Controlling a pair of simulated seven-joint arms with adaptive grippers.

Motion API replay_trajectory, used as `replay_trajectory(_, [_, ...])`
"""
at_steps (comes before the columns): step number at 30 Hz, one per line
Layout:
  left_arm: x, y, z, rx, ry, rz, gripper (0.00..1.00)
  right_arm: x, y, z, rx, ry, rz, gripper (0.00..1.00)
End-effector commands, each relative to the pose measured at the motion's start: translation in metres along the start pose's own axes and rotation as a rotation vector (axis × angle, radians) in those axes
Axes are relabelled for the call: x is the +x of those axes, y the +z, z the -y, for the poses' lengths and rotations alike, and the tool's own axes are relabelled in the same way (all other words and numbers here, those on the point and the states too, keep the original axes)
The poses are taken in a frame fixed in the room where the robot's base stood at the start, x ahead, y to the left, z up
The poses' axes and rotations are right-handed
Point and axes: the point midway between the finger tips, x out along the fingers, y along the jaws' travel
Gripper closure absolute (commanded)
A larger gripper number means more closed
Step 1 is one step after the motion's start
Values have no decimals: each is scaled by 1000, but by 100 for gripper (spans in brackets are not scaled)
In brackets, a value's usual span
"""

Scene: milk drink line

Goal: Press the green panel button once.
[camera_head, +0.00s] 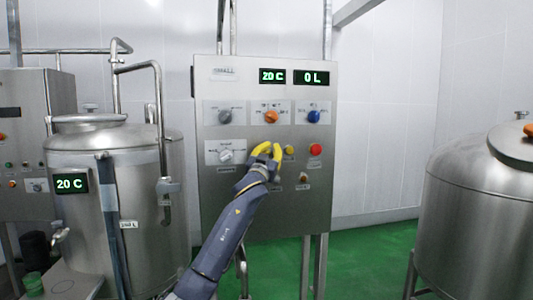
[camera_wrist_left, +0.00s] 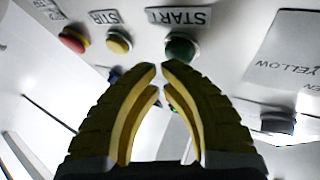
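The green button (camera_wrist_left: 181,46) sits under the START label in the left wrist view, just beyond my left fingertips and apart from them in that picture. In the head view it is hidden behind my left gripper (camera_head: 271,147), which is in front of the steel control panel (camera_head: 215,190). The left gripper's yellow fingers also show in the left wrist view (camera_wrist_left: 161,68), with the tips nearly together and nothing between them. Whether they touch the panel cannot be told. My right gripper is not in view.
A yellow button (camera_head: 290,150) and a red button (camera_head: 316,150) are right of the gripper. Knobs, including an orange one (camera_head: 271,117) and a blue one (camera_head: 314,116), sit above. Steel tanks stand left (camera_head: 140,225) and right (camera_head: 480,220).

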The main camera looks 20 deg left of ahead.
Motion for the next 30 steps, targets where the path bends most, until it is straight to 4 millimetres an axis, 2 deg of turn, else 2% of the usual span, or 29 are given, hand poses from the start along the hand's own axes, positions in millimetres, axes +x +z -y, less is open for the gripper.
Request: replay_trajectory(30, [6, 3, 3, 0, 0, 0, 100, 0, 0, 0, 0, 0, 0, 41])
